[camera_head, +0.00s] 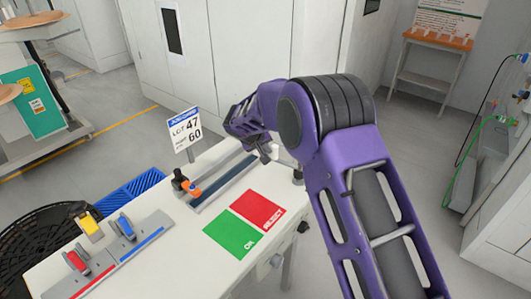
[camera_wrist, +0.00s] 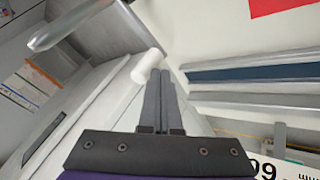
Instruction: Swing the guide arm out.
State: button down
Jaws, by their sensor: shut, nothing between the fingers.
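In the wrist view, my gripper (camera_wrist: 165,75) is shut and empty, its two dark fingers side by side. A short white cylinder (camera_wrist: 148,63) stands just left of the fingertips; I cannot tell whether they touch. A rounded metal bar (camera_wrist: 72,24) crosses the upper left, and a grey metal block (camera_wrist: 112,28) lies behind it. The bar and white cylinder may belong to the guide arm, but I cannot tell for sure. In the head view, my purple arm hides most of that area, and no guide arm can be made out.
The white bench (camera_head: 160,225) bears a grey rail (camera_head: 225,182), an orange and black clamp (camera_head: 187,186), a LOT 47 sign (camera_head: 185,130), a green OK pad (camera_head: 232,234) and a red REJECT pad (camera_head: 258,210). Coloured clamps sit at the left. White cabinets (camera_head: 225,60) stand behind.

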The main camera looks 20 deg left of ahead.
jog(key=shift+w+m+b, duration=0.3)
jog(key=shift+w+b, duration=0.35)
jog(key=shift+w, duration=0.25)
jog(key=shift+s+f, duration=0.15)
jog(key=shift+s+d+b, duration=0.1)
jog(key=shift+s+b, duration=0.6)
jog(key=shift+b, duration=0.1)
